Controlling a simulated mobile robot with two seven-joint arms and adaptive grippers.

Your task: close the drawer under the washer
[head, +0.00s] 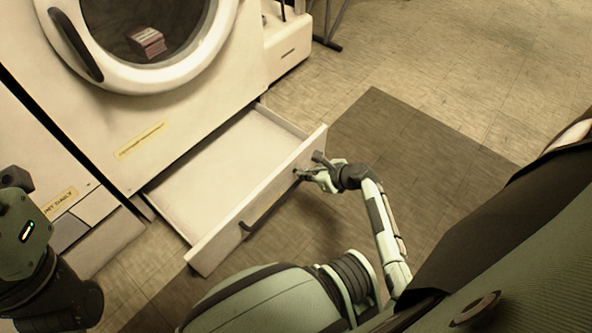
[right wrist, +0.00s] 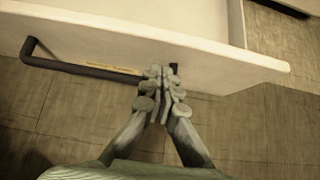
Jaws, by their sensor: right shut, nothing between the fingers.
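The white drawer (head: 222,165) under the washer (head: 150,95) is pulled out and looks empty inside. Its front panel carries a dark bar handle (head: 262,212), which also shows in the right wrist view (right wrist: 80,68). My right gripper (head: 304,174) is shut with nothing held, its fingertips at the drawer front near the right end of the handle. In the right wrist view the closed fingers (right wrist: 160,75) overlap that handle end; I cannot tell whether they touch the panel. My left arm shows at the left edge, but its fingers are out of view.
The washer's round door (head: 140,45) is shut, with a reddish item behind the glass. A dark mat (head: 400,150) lies on the tiled floor beside and below the drawer. A white unit (head: 287,45) stands right of the washer. The floor at upper right is clear.

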